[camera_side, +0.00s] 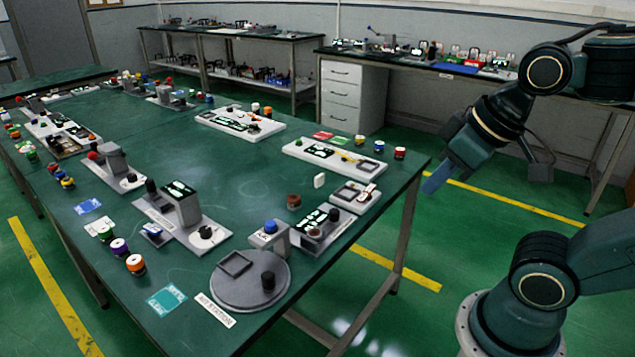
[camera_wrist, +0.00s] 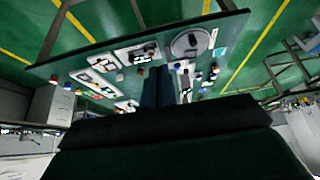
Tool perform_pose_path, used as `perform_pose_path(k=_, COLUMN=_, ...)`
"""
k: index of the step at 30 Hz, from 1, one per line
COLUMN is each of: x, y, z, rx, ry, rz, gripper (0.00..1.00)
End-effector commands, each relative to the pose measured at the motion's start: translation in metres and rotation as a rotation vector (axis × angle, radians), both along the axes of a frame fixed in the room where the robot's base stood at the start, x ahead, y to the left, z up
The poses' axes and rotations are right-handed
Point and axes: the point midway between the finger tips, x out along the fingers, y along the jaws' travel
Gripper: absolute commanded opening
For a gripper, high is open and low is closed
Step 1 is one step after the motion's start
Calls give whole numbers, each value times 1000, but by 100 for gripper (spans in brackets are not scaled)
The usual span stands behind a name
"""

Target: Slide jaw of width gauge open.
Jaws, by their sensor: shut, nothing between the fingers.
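My gripper (camera_side: 436,180) is shut and empty. It hangs in the air just off the right edge of the table, pointing down. In the wrist view its dark fingers (camera_wrist: 158,88) lie together in front of the table. I cannot tell for certain which device is the width gauge. A long pale device (camera_side: 310,153) with a dark display and small coloured parts lies near the table's right corner, left of my gripper. A small pale fixture (camera_side: 345,197) with a framed recess sits nearer the front. No sliding jaw can be made out clearly.
The green table (camera_side: 255,190) holds several fixtures. A round grey turntable (camera_side: 240,290) stands at the front, with a blue-topped post (camera_side: 270,228) behind it. The air around my gripper is clear.

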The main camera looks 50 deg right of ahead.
Motion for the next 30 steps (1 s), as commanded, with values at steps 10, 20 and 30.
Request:
perform_pose_path(k=10, x=0, y=0, z=0, rx=0, ry=1, rz=0, gripper=20)
perform_pose_path(k=20, x=23, y=-5, z=7, rx=-18, ry=41, rz=11, gripper=48)
perform_pose_path(k=30, x=84, y=-23, z=12, rx=-54, ry=137, rz=45, gripper=48)
